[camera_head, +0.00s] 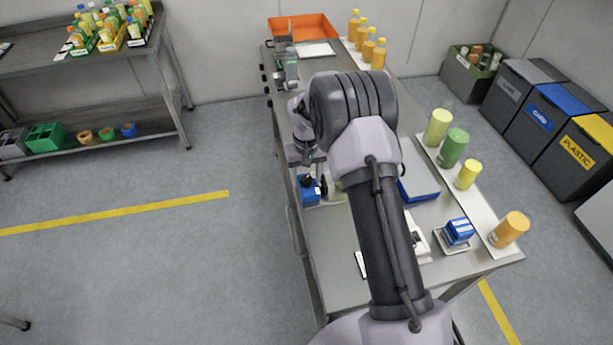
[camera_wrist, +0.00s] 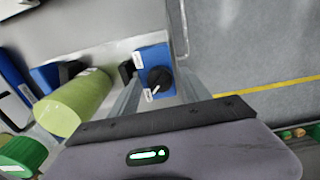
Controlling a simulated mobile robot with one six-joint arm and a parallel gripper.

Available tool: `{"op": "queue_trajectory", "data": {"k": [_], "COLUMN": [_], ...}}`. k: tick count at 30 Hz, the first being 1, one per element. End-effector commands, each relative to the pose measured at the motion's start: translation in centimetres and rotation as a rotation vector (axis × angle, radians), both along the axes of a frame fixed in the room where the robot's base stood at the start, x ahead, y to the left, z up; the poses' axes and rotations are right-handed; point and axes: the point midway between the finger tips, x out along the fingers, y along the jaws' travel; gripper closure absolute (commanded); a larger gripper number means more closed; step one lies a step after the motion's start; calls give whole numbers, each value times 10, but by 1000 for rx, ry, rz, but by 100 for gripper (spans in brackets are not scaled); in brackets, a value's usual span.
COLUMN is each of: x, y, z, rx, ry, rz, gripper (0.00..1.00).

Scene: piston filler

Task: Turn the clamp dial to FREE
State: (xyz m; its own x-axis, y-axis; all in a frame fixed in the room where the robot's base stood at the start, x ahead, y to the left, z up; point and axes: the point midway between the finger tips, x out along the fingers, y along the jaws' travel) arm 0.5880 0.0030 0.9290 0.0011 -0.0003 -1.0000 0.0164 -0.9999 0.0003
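The clamp is a blue box (camera_wrist: 153,58) with a round black dial (camera_wrist: 160,80) that bears a white pointer. The pointer slants to the lower left in the wrist view, towards one of two small white labels; their lettering is too small to read. The blue box also shows in the head view (camera_head: 309,194), at the bench's left edge. My gripper (camera_wrist: 160,92) is open, its grey fingers apart on either side of the dial; contact cannot be told. A black pad (camera_wrist: 127,70) stands between the box and a light-green bottle (camera_wrist: 75,103).
The bench (camera_head: 345,255) also carries a blue tray (camera_head: 420,186), a small blue block (camera_head: 459,230) and several bottles along its right side. An orange bin (camera_head: 303,27) stands at the far end. The floor left of the bench is clear.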

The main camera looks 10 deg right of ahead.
Motion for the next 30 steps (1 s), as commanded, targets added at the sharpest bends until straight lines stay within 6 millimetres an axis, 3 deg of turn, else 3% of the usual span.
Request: {"op": "queue_trajectory", "data": {"k": [8,11,21,25,30], "x": [0,1,1,0,0], "y": [0,0,0,0,0], "z": [4,25,137,162,174], "rx": [0,0,0,0,0], "ry": [0,-2,-3,-2,0], "rz": [-1,-1,0,-1,0], "gripper": [45,45,45,45,45]}}
